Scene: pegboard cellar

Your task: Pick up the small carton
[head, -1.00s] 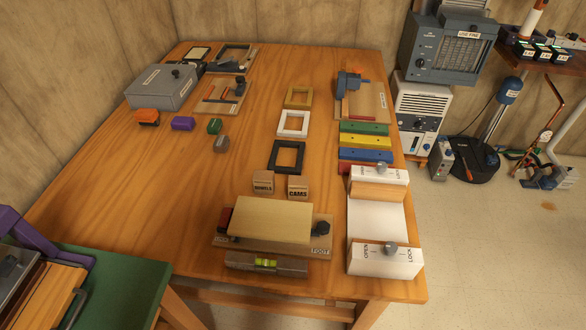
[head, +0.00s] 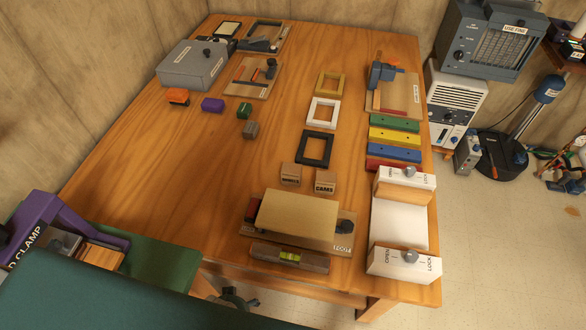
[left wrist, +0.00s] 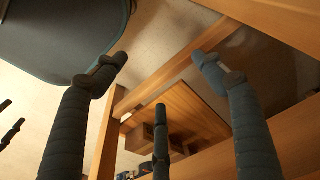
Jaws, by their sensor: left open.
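Two small brown cartons stand side by side on the wooden table: one with a label I cannot read surely (head: 291,174) and one marked CAMS (head: 325,181). I cannot tell which is the small carton. In the left wrist view, brown box-like shapes (left wrist: 140,138) show low under wooden beams, beyond my fingers. My left gripper (left wrist: 160,75) is open and empty, its dark fingers spread apart. In the head view a dark part, probably its fingers (head: 235,297), shows below the table's front edge. My right gripper is not in view.
The table (head: 180,140) holds three frames, coloured bars (head: 395,136), a white lock fixture (head: 400,220), a block on a board (head: 297,216) and a level (head: 289,257). A purple clamp (head: 60,222) stands at the left. The table's left middle is clear.

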